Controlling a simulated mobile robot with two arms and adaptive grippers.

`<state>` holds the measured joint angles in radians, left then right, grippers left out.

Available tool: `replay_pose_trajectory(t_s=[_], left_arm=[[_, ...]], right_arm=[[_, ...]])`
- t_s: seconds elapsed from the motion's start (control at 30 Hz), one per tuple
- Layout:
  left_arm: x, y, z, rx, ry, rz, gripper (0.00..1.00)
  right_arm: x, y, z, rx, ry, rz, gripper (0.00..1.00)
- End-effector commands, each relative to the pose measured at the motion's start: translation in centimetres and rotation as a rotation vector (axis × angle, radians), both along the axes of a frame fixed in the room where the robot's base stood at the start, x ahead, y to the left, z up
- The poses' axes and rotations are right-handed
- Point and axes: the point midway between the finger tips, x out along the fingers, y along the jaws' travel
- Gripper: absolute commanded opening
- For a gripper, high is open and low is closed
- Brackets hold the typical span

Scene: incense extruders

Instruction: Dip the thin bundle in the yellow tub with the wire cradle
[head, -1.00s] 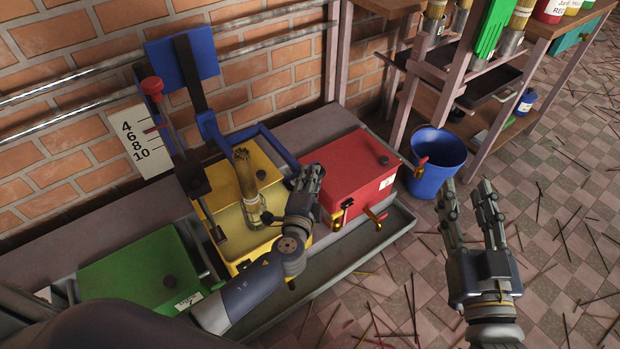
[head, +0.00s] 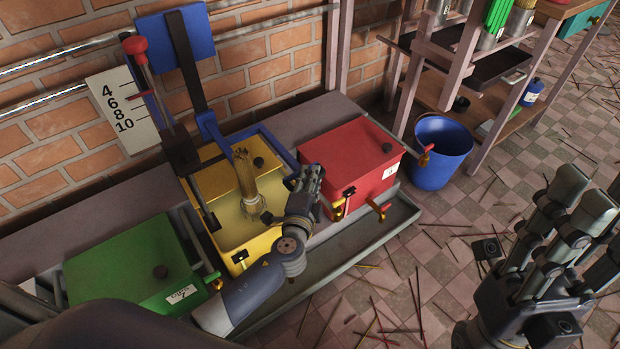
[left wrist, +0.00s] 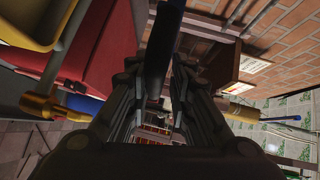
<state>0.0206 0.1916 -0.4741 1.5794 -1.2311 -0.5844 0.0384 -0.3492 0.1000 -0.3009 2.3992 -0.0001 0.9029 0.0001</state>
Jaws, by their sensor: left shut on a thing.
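A thin tan bundle (head: 245,178) stands nearly upright, slightly tilted, with its lower end inside the yellow tub (head: 201,183). My left gripper (head: 308,180) is at the tub's right side, apart from the bundle. It is shut on a dark grip (left wrist: 158,55) that continues into a blue bar (left wrist: 171,12) in the left wrist view. This seems to be the end of the blue frame (head: 277,147) around the tub's back. My right gripper (head: 570,205) is open and empty at the right.
A red box (head: 350,155) stands right of the yellow tub, a green box (head: 130,262) to its left. A red-knobbed lever (head: 135,46) rises beside a number board (head: 122,112). A blue bucket (head: 441,155) stands by the shelf; sticks litter the floor.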

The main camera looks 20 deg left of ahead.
Motion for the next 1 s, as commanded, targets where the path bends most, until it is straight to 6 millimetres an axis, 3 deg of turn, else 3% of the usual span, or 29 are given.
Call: replay_pose_trajectory(t_s=[0.03,0.3,0.93,0.97,1.0], left_arm=[[-0.2,-0.6,-0.8,-0.016,0.006,-0.009,0.00],[-0.2,-0.6,-1.7,-0.017,0.008,-0.010,0.00],[-0.4,-0.5,-2.4,-0.013,0.014,-0.009,0.00],[-0.4,-0.5,-2.4,-0.013,0.014,-0.009,0.27],[-0.4,-0.5,-2.4,-0.013,0.014,-0.008,0.33]], right_arm=[[0.0,0.0,-0.5,0.000,0.001,0.000,0.38],[0.0,0.0,-1.4,-0.001,0.002,-0.001,0.38],[0.0,0.0,-1.7,-0.001,0.003,0.000,0.38],[0.0,0.0,-1.7,-0.001,0.003,0.000,0.38],[0.0,0.0,-1.7,-0.001,0.003,0.000,0.38]])
